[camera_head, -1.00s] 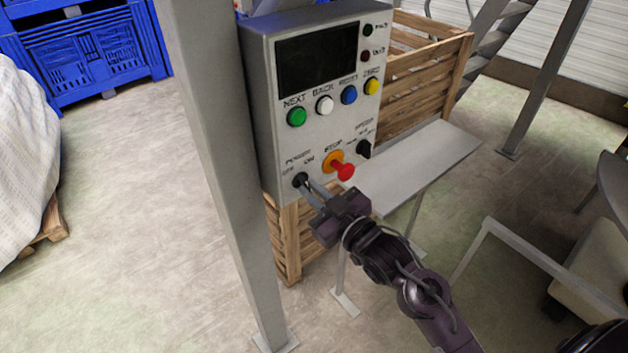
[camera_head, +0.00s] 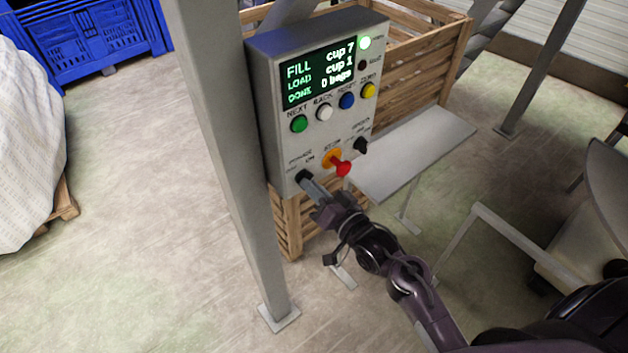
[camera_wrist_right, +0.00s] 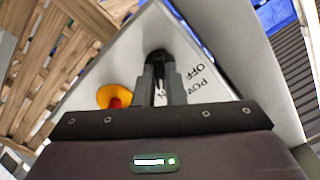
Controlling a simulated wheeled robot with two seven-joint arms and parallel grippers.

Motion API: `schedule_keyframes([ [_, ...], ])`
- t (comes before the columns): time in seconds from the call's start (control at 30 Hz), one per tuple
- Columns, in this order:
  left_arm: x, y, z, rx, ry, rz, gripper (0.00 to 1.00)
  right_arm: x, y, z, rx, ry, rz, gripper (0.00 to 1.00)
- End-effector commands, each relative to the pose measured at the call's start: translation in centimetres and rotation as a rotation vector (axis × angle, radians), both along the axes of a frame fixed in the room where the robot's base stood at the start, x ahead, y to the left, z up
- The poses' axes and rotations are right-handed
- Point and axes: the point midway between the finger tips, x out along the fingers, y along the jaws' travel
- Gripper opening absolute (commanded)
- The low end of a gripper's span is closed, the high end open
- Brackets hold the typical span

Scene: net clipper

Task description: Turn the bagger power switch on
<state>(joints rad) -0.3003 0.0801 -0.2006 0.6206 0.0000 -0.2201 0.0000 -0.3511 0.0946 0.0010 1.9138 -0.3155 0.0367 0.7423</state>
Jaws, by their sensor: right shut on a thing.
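The bagger control box (camera_head: 262,110) hangs beside a grey post in the head view. The black power switch (camera_head: 302,175) is at the lower left of the panel. My right gripper (camera_head: 308,184) is shut on its knob, which also shows in the right wrist view (camera_wrist_right: 158,55) between the fingertips. The OFF and POWER lettering shows beside it there; the ON label is partly covered by a finger. My left gripper is not in view.
A red stop button (camera_head: 343,169) on an orange base sits close right of the switch. The grey post (camera_head: 222,150) stands just left of the box. A metal shelf (camera_head: 420,150) and wooden crate (camera_head: 415,75) are to the right and behind. Floor at left is open.

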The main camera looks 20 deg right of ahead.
Motion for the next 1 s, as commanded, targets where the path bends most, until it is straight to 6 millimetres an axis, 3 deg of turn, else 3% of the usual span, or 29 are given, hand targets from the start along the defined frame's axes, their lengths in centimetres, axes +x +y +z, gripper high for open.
schedule_keyframes([
  [0.3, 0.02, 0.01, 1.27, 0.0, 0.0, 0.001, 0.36, -0.01, 0.03, 0.04, 0.111, 0.042, 0.0, 0.0],
  [0.83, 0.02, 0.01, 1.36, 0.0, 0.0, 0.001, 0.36, -0.01, 0.03, -0.05, 0.134, 0.05, 0.001, 0.0],
  [0.87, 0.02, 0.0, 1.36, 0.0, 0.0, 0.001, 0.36, -0.01, 0.03, -0.05, 0.134, 0.05, 0.001, 0.11],
  [1.0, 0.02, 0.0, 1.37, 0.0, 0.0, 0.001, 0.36, -0.01, 0.03, -0.04, 0.133, 0.049, 0.001, 0.3],
])
